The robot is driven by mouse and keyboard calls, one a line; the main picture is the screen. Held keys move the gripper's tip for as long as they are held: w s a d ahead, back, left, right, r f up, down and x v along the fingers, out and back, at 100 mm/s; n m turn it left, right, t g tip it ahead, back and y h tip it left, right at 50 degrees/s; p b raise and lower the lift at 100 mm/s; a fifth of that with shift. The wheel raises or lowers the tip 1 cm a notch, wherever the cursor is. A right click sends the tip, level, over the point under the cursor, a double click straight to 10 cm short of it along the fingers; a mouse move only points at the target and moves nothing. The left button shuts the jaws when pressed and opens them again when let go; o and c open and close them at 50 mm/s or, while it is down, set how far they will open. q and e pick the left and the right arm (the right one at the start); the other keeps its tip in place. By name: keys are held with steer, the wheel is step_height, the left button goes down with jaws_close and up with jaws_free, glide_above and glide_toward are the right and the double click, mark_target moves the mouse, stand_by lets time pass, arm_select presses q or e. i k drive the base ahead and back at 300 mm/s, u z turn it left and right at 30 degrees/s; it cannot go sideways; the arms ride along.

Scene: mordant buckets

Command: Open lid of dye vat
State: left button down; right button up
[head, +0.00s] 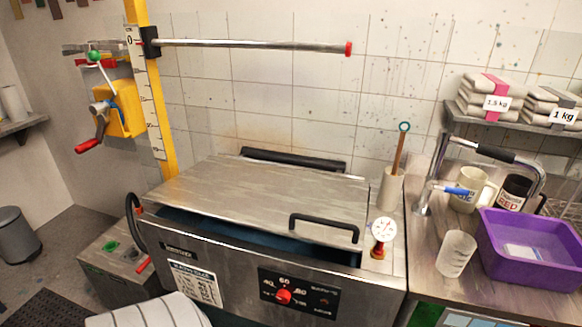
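The dye vat (235,283) is a steel box in the middle of the head view, with a red knob (284,296) and a dial scale on its front. Its lid (255,198) is a flat steel sheet with a black bar handle (324,227) near the front right. A dark blue gap shows between the lid's front edge and the vat's rim, so the lid does not sit flush along the front. A dark bar (293,159) runs along the lid's back edge. Neither of my grippers is in view, and nothing visible touches the lid.
A yellow post (152,110) with a crank (90,146) and a horizontal rod (250,44) stands behind left. A gauge (383,230) stands by the vat's right edge. The right counter holds a purple tub (530,262), a clear beaker (456,254) and a tap (424,185).

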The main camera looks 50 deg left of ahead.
mark_target(309, 199)
steer(key=u, duration=0.05)
steer(key=i, duration=0.9)
steer(key=u, duration=1.7)
